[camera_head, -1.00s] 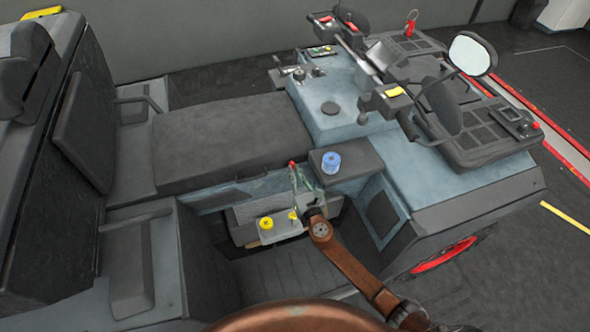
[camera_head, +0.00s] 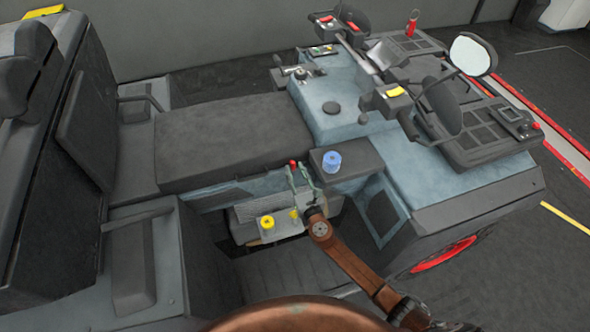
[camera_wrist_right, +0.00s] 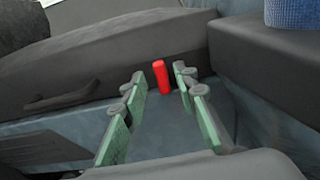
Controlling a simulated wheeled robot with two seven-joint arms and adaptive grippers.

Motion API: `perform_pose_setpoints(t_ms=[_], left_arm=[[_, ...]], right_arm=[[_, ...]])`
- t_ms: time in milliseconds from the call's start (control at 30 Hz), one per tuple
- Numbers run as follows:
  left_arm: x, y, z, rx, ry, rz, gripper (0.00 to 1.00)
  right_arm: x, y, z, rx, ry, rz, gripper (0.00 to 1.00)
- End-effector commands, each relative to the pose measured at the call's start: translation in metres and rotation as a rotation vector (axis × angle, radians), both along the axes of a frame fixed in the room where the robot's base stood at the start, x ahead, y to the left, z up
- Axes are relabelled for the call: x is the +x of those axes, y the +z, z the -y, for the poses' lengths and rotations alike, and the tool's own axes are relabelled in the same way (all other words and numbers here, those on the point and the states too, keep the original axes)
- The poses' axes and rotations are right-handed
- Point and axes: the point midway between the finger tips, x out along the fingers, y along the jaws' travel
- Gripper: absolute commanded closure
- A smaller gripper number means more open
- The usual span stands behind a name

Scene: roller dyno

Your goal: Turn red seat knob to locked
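The red seat knob (camera_head: 293,163) is a small upright red piece beside the seat (camera_head: 232,140), on the blue-grey side panel. In the right wrist view the knob (camera_wrist_right: 161,77) stands ahead, between the two green-padded fingers. My right gripper (camera_head: 302,172) reaches in from the lower right on a brown arm. In the right wrist view its fingers (camera_wrist_right: 157,88) are apart, with a visible gap on either side of the knob. The knob's base is not clearly seen. My left gripper is not in view.
A blue cylinder (camera_head: 331,161) stands on a dark box just right of the knob. A yellow knob (camera_head: 267,222) sits on a grey bracket below and left. The console (camera_head: 330,110) with levers and a mirror rises at the right. The footwell below is open.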

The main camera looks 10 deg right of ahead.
Motion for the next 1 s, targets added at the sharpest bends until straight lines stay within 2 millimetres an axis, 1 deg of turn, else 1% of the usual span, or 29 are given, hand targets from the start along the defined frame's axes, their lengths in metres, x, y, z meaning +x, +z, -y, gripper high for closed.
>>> perform_pose_setpoints(t_ms=[267, 367, 467, 700, 800, 900, 1000], left_arm=[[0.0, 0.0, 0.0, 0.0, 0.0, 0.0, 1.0], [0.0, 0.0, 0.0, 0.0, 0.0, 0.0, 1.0], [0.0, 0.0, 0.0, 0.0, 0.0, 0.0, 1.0], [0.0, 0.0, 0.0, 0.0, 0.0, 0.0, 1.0], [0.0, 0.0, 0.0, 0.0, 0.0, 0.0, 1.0], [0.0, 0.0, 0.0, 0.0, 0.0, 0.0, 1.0], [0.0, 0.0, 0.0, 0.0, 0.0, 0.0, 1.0]], right_arm=[[-0.001, -0.001, 0.001, 0.001, -0.001, -0.002, 0.72], [-0.009, -0.001, 0.002, 0.001, -0.001, -0.002, 0.72], [-0.024, -0.002, 0.003, 0.002, 0.0, -0.003, 0.72], [-0.075, 0.0, 0.009, 0.001, -0.001, -0.004, 0.72], [-0.092, 0.0, 0.011, 0.001, 0.0, -0.004, 0.72], [-0.106, 0.001, 0.013, 0.0, 0.0, -0.004, 0.72], [-0.115, 0.001, 0.014, 0.001, 0.0, -0.004, 0.72]])
